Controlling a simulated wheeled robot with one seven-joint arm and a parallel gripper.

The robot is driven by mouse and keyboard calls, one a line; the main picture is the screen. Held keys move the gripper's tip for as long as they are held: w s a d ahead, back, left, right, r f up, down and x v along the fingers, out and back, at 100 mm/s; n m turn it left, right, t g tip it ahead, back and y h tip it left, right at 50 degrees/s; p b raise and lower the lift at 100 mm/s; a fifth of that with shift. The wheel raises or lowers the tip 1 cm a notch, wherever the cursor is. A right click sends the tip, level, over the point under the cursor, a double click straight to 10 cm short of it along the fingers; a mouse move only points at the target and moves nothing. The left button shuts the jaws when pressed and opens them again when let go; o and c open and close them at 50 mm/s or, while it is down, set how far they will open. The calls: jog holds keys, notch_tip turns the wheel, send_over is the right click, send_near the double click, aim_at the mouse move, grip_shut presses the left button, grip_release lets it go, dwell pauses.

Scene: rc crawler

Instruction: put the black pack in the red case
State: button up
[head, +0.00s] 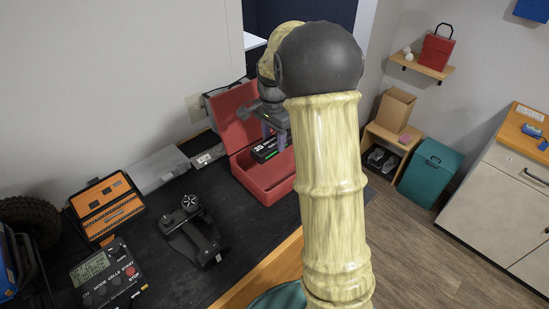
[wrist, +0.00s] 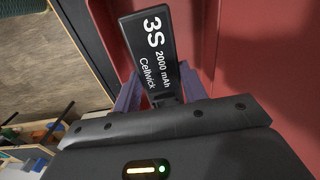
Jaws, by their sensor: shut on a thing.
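The black pack (wrist: 150,50), a battery marked "3S 2000 mAh Cellwick", is between the fingers of my gripper (wrist: 163,95) in the wrist view. My gripper is shut on it. Red case wall (wrist: 250,70) fills the right of the wrist view. My arm hides the case's right part in the head view. I cannot tell whether the pack touches the case floor.
A black transmitter (head: 195,230), an orange-and-black case (head: 107,207) and a charger with a display (head: 105,275) are on the dark bench left of the red case. A teal bin (head: 430,172) stands on the floor at right.

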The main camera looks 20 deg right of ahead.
jog(key=shift+w, duration=0.35)
jog(key=shift+r, duration=0.1)
jog(key=shift+s, duration=0.2)
jog(key=p, duration=0.2)
send_over(273, 172)
jog(key=shift+f, duration=3.15)
jog(key=shift+f+p, duration=0.4)
jog(key=shift+f, duration=1.45)
